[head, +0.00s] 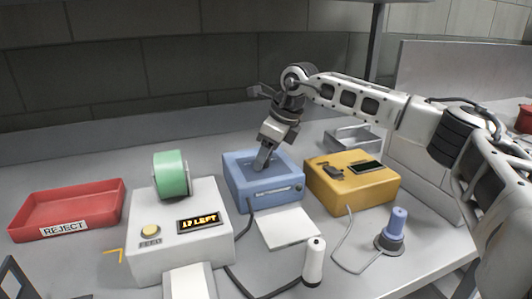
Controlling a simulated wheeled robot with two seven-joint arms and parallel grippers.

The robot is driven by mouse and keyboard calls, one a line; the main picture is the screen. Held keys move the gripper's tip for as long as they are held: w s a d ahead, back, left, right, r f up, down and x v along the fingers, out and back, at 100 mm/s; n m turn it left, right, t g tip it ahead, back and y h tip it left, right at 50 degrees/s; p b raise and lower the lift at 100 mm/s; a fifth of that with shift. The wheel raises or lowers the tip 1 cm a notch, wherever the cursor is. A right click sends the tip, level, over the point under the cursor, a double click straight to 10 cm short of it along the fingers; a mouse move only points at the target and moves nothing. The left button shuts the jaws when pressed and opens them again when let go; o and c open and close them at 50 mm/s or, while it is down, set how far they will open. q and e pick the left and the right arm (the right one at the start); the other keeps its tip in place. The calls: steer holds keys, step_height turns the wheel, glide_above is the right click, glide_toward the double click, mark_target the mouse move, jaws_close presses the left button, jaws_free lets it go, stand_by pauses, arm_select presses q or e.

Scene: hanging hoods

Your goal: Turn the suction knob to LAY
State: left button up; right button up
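My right arm comes in from the right, and its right gripper (262,163) points down at the top of the blue box (288,183). The fingertips are at or just above the box's top and look close together; I cannot tell whether they touch or hold anything. Any knob under them is hidden, and no LAY marking can be read. The yellow box (350,194) to the right has a dark knob-like part (331,170) and a dark display (365,167). I cannot tell which control is the suction knob. My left gripper is not seen.
A white box (205,215) with a green roll (171,174), a FEED button (150,232) and a lit display stands left of the blue box. A red REJECT tray (65,207) lies far left. A white handle (314,262) and a blue-topped tool (396,228) stand in front, with cables.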

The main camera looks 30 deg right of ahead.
steer(key=c, duration=0.9)
steer(key=shift+o, duration=0.2)
steer(key=shift+m, duration=0.4)
steer(key=m, duration=0.1)
steer(key=m+h, duration=0.1)
steer(key=m, duration=0.1)
steer(key=m+h, duration=0.1)
steer(key=shift+a+m+t, duration=0.25)
steer(key=shift+m+t, duration=0.05)
steer(key=m+h, duration=0.1)
steer(key=m, duration=0.2)
steer(key=shift+a+b, duration=0.1)
steer(key=shift+b, duration=0.3)
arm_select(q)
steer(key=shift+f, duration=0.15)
arm_select(e)
steer(key=shift+m+h, duration=0.7)
steer(key=shift+m, duration=1)
steer(key=o, duration=1)
steer(key=shift+c, duration=0.2)
